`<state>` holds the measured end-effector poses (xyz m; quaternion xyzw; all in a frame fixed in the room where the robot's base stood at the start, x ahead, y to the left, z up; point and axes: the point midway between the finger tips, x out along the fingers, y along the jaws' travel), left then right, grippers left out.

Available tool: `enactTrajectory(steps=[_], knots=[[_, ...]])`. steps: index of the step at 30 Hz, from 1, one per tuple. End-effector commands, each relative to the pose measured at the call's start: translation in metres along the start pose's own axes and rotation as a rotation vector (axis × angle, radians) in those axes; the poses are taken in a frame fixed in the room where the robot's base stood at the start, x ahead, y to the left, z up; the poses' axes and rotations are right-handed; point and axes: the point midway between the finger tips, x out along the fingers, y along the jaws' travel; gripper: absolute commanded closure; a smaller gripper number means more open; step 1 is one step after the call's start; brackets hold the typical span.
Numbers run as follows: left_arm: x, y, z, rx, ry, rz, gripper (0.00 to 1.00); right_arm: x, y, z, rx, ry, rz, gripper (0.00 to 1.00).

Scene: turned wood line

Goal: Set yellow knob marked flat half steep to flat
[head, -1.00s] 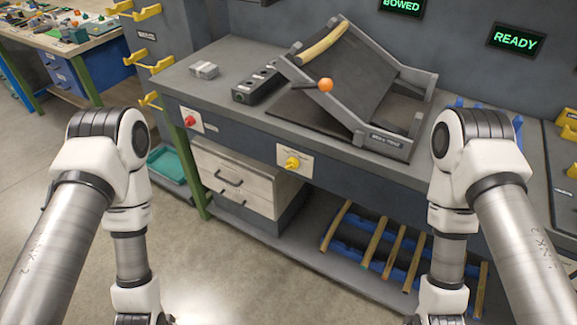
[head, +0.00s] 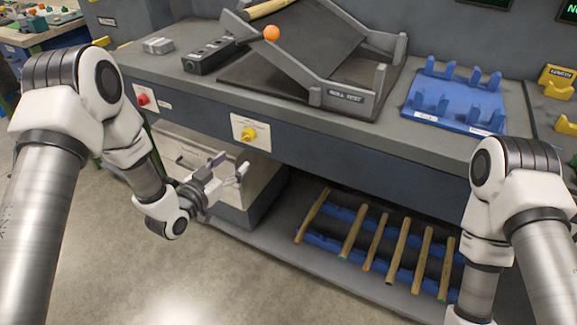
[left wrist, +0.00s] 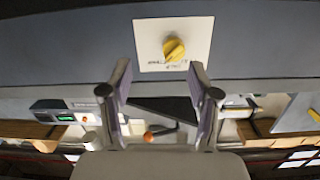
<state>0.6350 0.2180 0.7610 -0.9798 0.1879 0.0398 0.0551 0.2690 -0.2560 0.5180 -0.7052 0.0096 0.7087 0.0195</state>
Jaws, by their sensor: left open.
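The yellow knob (head: 248,134) sits on a white plate (head: 263,138) on the bench's front panel. The knob also shows in the left wrist view (left wrist: 174,48), above and just beyond the fingertips. The plate's marks are too small to read, so I cannot tell its setting. My left gripper (head: 231,165) is open and empty, a little below and left of the knob, apart from it. In the left wrist view its two fingers (left wrist: 160,72) stand wide apart. My right gripper is out of view.
A red knob (head: 143,99) is on the same panel to the left. The roll test ramp (head: 346,98) with an orange ball (head: 271,33) stands on the bench, beside a blue rack (head: 456,100). Drawers (head: 240,178) and a shelf with several wooden rods (head: 376,242) are below.

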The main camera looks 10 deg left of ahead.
Motion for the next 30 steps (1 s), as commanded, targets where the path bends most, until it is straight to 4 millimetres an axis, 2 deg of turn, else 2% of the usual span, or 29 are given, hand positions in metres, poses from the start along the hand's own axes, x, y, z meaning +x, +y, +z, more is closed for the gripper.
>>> enactTrajectory(steps=[1, 3, 8, 19, 22, 28, 29, 30], knots=[[0.009, -0.01, 0.011, 0.012, 0.048, -0.017, 0.39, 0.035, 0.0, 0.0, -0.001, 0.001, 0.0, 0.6], [0.011, -0.017, 0.001, 0.019, 0.08, -0.031, 0.39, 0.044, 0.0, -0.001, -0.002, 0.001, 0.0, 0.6], [0.019, -0.02, -0.012, 0.027, 0.097, -0.034, 0.39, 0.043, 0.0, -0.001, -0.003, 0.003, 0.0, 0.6], [0.082, -0.022, -0.018, 0.025, 0.093, -0.035, 0.39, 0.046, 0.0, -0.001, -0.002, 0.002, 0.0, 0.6], [0.089, -0.022, -0.018, 0.023, 0.092, -0.035, 0.39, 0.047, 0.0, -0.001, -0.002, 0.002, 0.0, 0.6], [0.09, -0.022, -0.018, 0.022, 0.091, -0.036, 0.39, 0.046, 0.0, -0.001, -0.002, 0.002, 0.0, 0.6], [0.09, -0.022, -0.018, 0.022, 0.091, -0.036, 0.42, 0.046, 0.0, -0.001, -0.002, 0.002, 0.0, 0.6], [0.09, -0.022, -0.018, 0.022, 0.091, -0.036, 0.56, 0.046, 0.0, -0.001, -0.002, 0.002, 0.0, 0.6]])
